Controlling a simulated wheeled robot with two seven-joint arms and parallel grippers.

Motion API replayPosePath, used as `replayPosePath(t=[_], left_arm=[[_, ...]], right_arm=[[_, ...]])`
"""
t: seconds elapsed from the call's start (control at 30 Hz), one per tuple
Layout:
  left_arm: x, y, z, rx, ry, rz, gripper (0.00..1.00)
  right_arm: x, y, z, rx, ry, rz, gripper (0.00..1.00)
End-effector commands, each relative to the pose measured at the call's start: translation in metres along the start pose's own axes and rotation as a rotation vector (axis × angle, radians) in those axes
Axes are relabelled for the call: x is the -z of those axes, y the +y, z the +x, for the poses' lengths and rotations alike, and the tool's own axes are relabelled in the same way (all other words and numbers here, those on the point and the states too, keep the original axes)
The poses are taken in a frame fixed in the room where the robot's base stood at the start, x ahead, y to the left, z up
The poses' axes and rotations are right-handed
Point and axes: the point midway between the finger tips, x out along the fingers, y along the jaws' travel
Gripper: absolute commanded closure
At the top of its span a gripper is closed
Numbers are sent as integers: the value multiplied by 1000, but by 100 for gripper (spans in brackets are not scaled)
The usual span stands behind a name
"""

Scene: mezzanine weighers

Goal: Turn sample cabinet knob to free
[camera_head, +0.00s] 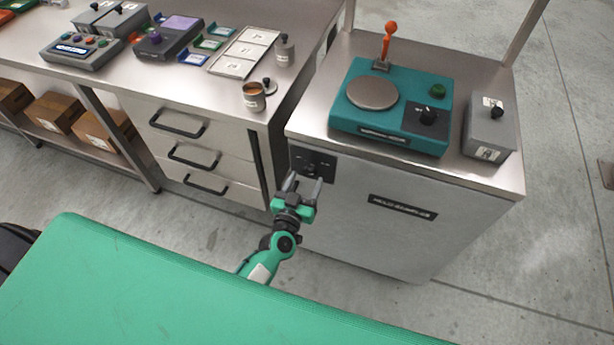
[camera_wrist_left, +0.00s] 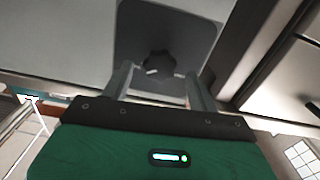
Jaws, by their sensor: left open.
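The sample cabinet (camera_head: 375,215) is a grey metal box with a dark label on its front. Its black knob (camera_wrist_left: 158,64) sits on a dark plate (camera_head: 318,160) at the cabinet's upper left front. My left gripper (camera_head: 304,184) is open, right in front of and slightly below the plate, and partly covers the knob in the head view. In the left wrist view, the two fingers (camera_wrist_left: 158,85) point toward the knob, which shows just beyond and between their tips. I cannot tell whether they touch it. My right gripper is not in view.
A teal scale (camera_head: 375,122) with an orange lever and a grey box (camera_head: 489,127) stand on the cabinet top. A counter with drawers (camera_head: 185,150) stands to the left, carrying a tray (camera_head: 240,68) and cups. A green surface (camera_head: 150,290) fills the foreground.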

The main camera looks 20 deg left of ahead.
Motion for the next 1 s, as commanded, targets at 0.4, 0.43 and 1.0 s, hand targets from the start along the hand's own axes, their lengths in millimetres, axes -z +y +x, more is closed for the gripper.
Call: replayPosePath(t=[0.4,0.43,1.0], left_arm=[[0,0,20,0,-1,0,40],[0,0,20,0,-1,0,40],[0,0,20,0,0,-15,85]], right_arm=[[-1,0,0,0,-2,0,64],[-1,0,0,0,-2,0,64],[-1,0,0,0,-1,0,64]])
